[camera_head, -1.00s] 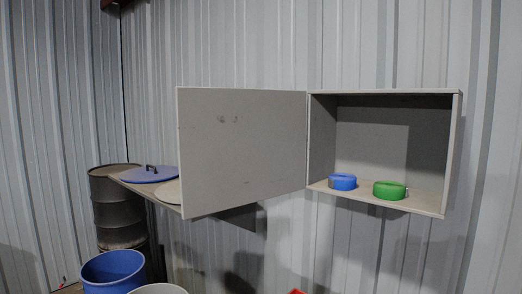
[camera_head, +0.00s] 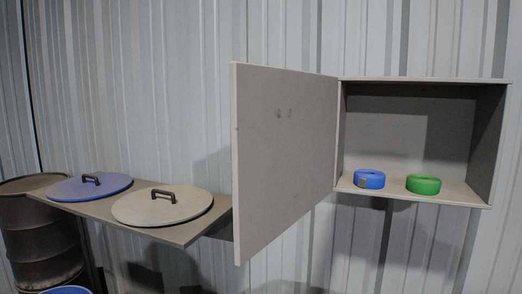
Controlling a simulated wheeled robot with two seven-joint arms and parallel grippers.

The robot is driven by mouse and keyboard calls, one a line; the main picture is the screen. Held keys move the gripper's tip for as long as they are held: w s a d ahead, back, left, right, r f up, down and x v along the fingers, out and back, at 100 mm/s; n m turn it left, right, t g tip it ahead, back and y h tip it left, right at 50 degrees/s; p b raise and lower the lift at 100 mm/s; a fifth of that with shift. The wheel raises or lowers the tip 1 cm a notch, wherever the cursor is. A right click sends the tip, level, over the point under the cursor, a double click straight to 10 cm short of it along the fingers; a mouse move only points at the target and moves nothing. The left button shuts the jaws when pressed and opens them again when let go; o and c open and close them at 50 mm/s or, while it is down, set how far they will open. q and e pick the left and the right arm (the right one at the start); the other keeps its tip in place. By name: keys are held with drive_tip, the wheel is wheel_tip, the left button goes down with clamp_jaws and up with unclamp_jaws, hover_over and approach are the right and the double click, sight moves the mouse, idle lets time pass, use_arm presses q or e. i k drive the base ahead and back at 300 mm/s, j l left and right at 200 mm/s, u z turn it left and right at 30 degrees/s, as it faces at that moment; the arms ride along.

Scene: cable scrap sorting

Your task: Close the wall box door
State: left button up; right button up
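The wall box (camera_head: 412,80) is a grey open-fronted cabinet on the corrugated wall at the right. Its door (camera_head: 280,150) is a flat grey panel hinged at the box's left edge, and it stands wide open, swung out towards me. Two small dark marks show on the door's face. Inside the box, a blue tape roll (camera_head: 369,179) and a green tape roll (camera_head: 423,184) lie apart on the bottom panel. Neither of my grippers is in view.
A shelf (camera_head: 185,233) left of the door carries a blue lid (camera_head: 62,188) and a beige lid (camera_head: 140,209), each with a dark handle. A dark drum (camera_head: 38,240) stands at the far left. A blue rim (camera_head: 68,290) shows at the bottom edge.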

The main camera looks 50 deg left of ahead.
sight(283, 121)
drive_tip(key=k+j, duration=0.15)
drive_tip(key=j, duration=0.25)
drive_tip(key=k+j, duration=0.15)
drive_tip(key=j, duration=0.25)
drive_tip(key=k+j, duration=0.2)
drive_tip(key=j, duration=0.15)
drive_tip(key=k+j, duration=0.15)
drive_tip(key=j, duration=0.25)
drive_tip(key=k+j, duration=0.15)
drive_tip(key=j, duration=0.25)
drive_tip(key=k+j, duration=0.15)
drive_tip(key=j, duration=0.25)
drive_tip(key=z, duration=0.05)
